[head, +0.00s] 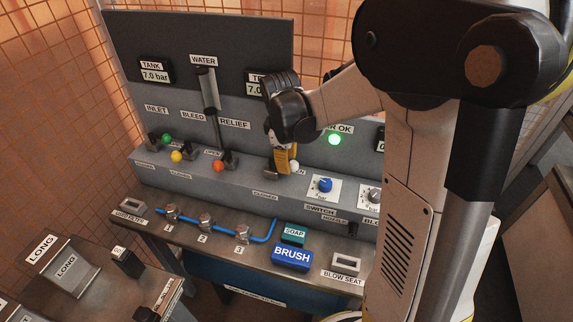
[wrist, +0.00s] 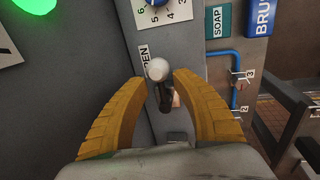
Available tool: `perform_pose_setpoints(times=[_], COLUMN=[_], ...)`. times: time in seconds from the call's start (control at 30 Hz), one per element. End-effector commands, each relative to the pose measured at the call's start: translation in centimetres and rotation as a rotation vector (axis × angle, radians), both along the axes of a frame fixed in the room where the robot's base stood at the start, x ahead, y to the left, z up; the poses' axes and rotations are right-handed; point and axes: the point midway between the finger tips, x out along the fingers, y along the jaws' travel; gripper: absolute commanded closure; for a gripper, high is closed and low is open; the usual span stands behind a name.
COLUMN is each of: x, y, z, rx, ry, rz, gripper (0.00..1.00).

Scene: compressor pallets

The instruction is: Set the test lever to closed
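The test lever has a white ball knob on a dark stem; the knob (wrist: 157,69) shows in the wrist view beside a partly hidden label reading "PEN". In the head view the white knob (head: 294,166) peeks out just right of my gripper (head: 284,158). In the wrist view my gripper (wrist: 160,80) has its two yellow fingers apart, one on each side of the lever, with gaps showing between them and the knob. A "CLOSED" label (head: 264,195) lies on the ledge front, left of the lever. The lever's base is mostly hidden in the head view.
Levers with green (head: 167,138), yellow (head: 177,156) and orange (head: 218,166) knobs stand to the left on the ledge. A blue dial (head: 325,185) sits to the right. A green lamp (head: 334,140) is lit. Soap (head: 293,233) and brush (head: 292,257) blocks lie on the bench below.

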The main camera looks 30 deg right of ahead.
Motion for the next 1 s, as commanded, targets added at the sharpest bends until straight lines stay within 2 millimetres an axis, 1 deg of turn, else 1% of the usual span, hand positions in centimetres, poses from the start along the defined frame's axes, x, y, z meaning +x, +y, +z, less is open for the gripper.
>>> perform_pose_setpoints(times=[0.1, 0.33, 0.37, 0.4, 0.43, 0.47, 1.0], x=[0.08, 0.07, 0.07, 0.07, 0.08, 0.08, -0.09], y=[-0.08, -0.07, -0.07, -0.07, -0.06, -0.06, -0.02], z=[-0.55, -0.52, -0.52, -0.51, -0.51, -0.51, -0.56], rx=[0.0, 0.0, 0.0, 0.0, 0.0, 0.0, -0.001], ry=[0.0, 0.0, 0.0, 0.0, 0.0, 0.0, 0.002], rz=[0.0, 0.0, 0.0, 0.0, 0.0, 0.0, -0.024], gripper=[0.69, 0.69, 0.73, 0.85, 0.94, 1.0, 1.0])
